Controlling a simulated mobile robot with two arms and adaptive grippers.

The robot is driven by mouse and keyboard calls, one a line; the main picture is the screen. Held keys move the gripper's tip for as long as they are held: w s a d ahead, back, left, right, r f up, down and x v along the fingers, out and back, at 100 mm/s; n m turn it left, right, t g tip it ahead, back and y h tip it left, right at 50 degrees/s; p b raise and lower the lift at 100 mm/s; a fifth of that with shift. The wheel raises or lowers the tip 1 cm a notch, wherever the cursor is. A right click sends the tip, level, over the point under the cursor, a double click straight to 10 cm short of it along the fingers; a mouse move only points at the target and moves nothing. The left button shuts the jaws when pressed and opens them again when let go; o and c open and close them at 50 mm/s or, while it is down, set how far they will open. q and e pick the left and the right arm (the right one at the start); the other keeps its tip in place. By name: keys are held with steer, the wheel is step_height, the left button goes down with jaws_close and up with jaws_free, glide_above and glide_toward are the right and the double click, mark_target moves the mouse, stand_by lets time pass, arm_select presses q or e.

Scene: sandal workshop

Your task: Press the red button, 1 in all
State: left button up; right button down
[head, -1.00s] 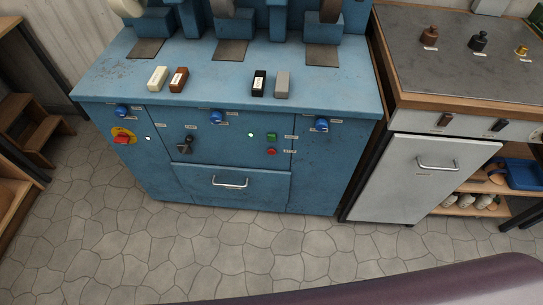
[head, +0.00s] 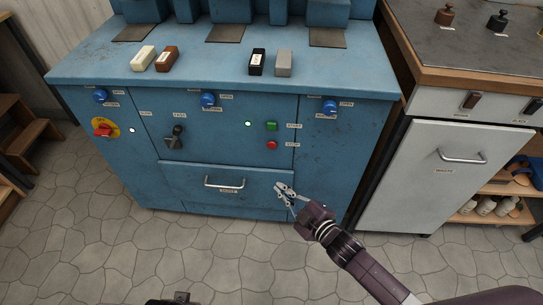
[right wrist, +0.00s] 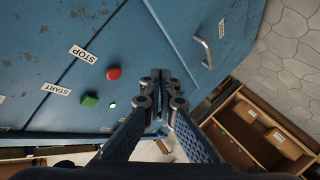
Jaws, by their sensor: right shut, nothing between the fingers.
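The red button (head: 272,145) is a small round button on the front of the blue machine (head: 225,135), with a STOP label beside it. It also shows in the right wrist view (right wrist: 114,73), domed and uncovered. My right gripper (head: 279,187) is shut and empty. In the head view its tips appear below the button, in front of the drawer's right end. In the right wrist view the closed fingertips (right wrist: 161,76) lie to the right of the button, apart from it. My left gripper's fingers do not show.
A green START button (head: 271,126) sits just above the red one. A red switch on a yellow plate (head: 103,130), a dark lever (head: 175,138) and blue knobs are on the same front. The drawer handle (head: 224,183) sticks out below. Stone floor in front is clear.

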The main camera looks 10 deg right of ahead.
mark_target(272, 145)
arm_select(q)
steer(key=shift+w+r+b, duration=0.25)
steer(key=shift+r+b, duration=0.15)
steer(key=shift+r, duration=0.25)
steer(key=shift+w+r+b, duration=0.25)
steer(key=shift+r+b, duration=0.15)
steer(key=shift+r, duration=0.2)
arm_select(e)
steer(key=a+r+n+y, duration=0.2)
steer(key=a+r, duration=0.2)
steer(key=r, duration=0.2)
steer(key=shift+t, duration=0.3)
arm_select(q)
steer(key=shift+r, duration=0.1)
arm_select(e)
steer(key=shift+w+d, duration=0.1)
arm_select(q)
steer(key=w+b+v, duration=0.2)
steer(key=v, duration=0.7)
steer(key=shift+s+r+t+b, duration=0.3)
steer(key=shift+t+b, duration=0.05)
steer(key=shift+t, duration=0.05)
arm_select(e)
steer(key=w+d, duration=0.1)
steer(key=w, duration=0.7)
steer(key=shift+w+d, duration=0.2)
steer(key=shift+d, duration=0.2)
steer(key=shift+w, duration=0.1)
